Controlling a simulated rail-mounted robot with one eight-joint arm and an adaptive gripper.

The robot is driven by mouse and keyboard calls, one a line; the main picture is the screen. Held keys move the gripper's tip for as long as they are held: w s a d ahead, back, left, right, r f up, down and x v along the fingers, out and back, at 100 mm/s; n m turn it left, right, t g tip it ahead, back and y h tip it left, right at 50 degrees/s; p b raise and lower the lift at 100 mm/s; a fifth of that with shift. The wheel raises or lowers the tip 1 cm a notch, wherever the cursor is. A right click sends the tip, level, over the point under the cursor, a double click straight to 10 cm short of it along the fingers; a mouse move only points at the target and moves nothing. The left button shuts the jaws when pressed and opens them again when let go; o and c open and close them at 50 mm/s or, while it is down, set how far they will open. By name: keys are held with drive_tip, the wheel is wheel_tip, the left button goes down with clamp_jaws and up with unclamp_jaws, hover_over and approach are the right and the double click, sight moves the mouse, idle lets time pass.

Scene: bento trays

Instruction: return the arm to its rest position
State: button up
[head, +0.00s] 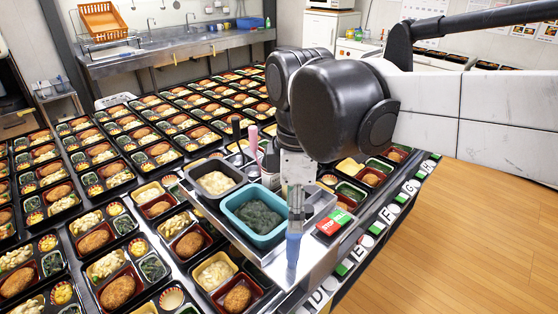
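I see nothing clearly held.
A grey container (187,174) of pale food stands behind the teal one. A red and green button box (334,222) sits to the gripper's right. Many filled bento trays (108,228) cover the table on the left. The wooden floor (470,250) at right is clear.

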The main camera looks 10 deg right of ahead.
drive_tip(key=shift+r, duration=0.6)
drive_tip(key=s+d+f+m+t, duration=0.1)
drive_tip(key=d+f+m+t, duration=0.1)
drive_tip(key=d+m, duration=0.4)
drive_tip(key=s+d+f+m+t, duration=0.2)
drive_tip(key=d+m+t, duration=0.3)
drive_tip(key=m, duration=0.5)
drive_tip(key=shift+d+f+m, duration=0.4)
drive_tip(key=shift+d+f, duration=0.3)
drive_tip(key=shift+d, duration=0.2)
